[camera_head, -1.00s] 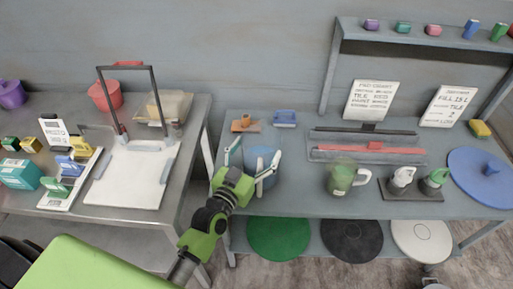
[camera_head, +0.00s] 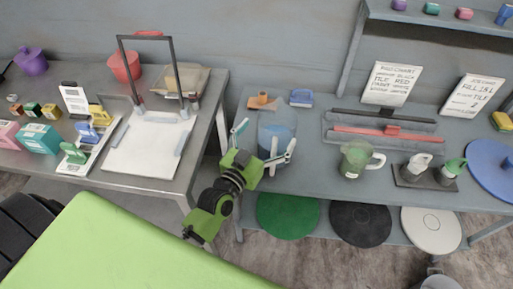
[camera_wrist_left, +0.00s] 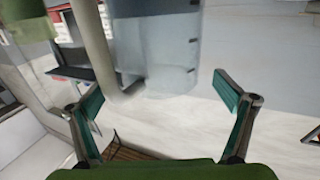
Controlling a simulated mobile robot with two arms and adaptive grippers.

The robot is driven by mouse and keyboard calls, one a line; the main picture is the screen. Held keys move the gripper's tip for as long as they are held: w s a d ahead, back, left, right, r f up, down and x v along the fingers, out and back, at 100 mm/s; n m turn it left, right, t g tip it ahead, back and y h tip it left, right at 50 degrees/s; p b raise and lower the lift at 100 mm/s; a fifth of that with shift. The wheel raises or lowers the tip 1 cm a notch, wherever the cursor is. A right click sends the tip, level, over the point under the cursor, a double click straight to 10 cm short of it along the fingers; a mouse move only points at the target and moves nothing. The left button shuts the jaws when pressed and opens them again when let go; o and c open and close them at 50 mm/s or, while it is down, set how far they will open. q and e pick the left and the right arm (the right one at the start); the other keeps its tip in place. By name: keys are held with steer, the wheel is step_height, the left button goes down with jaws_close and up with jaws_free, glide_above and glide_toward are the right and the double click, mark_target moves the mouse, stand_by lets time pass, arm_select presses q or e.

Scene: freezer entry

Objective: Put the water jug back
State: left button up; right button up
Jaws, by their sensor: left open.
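The water jug (camera_head: 277,128) is a clear container with blue content, standing upright on the grey table on the right. In the left wrist view the jug (camera_wrist_left: 165,50) fills the upper middle, with tick marks on its wall and a pale curved handle (camera_wrist_left: 92,45) at its left. My left gripper (camera_head: 262,144) is open at the near side of the jug. In the left wrist view its two fingers (camera_wrist_left: 160,92) are spread wide with nothing between the tips, and the jug lies beyond them. My right gripper is not in view.
A green mug (camera_head: 353,162) stands right of the jug. An orange item (camera_head: 263,102) and a blue box (camera_head: 301,97) lie behind it. A red bar (camera_head: 390,134) and posted signs (camera_head: 390,84) are further right. A steel table (camera_head: 205,118) with a white board stands left.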

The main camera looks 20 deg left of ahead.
arm_select(q)
steer(key=s+a+b, duration=0.1)
steer(key=s, duration=0.8)
steer(key=shift+s+b, duration=0.4)
steer(key=shift+r, duration=0.1)
